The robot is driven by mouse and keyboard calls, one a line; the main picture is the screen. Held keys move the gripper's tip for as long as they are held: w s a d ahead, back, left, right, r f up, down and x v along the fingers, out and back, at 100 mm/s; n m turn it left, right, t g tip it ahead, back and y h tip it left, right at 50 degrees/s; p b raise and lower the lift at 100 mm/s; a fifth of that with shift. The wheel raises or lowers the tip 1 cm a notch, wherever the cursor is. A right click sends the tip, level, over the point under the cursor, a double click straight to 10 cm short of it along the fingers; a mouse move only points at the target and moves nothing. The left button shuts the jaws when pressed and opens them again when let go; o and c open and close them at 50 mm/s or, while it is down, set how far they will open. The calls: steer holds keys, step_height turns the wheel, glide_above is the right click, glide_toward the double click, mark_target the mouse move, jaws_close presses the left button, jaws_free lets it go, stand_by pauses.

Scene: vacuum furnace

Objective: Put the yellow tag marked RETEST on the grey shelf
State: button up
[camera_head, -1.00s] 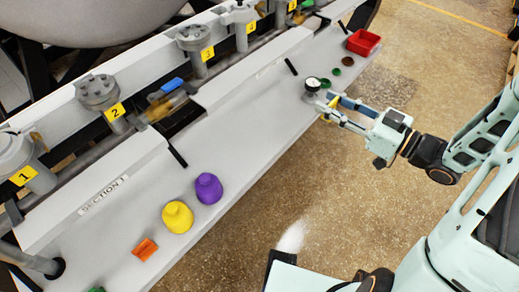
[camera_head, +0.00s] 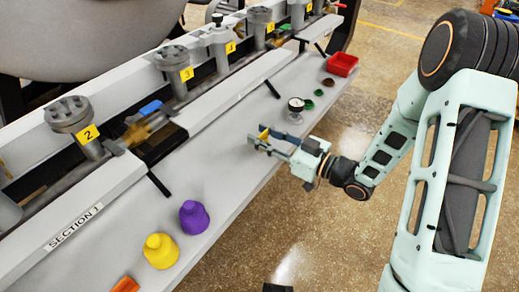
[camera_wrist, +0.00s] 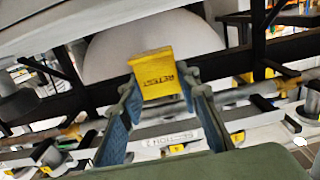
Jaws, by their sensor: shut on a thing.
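The yellow tag (camera_wrist: 155,78) is pinched between the fingertips of my gripper (camera_wrist: 160,92) in the wrist view, and the word RETEST reads along its side. In the head view, the tag (camera_head: 264,134) is a small yellow patch at the tips of my gripper (camera_head: 262,142). The gripper is shut on it over the front part of the long grey shelf (camera_head: 130,213). I cannot tell the exact height of the tag above the shelf.
The shelf's middle is clear.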

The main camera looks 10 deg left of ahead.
steer(key=shift+a+f, duration=0.2)
steer(key=shift+a+f+b, duration=0.15)
steer(key=shift+f+b, duration=0.2)
steer(key=shift+f, duration=0.55)
steer(key=shift+a+f+b, duration=0.1)
steer(key=shift+f+b, duration=0.25)
steer(key=shift+f, duration=0.55)
steer(key=shift+w+f, duration=0.1)
steer(key=shift+f, duration=0.15)
steer(key=o, duration=0.9)
steer(key=shift+c, duration=0.2)
steer(key=shift+d+r, duration=0.1)
steer(key=shift+r, duration=0.25)
steer(key=p+v, duration=0.2)
steer(key=v, duration=1)
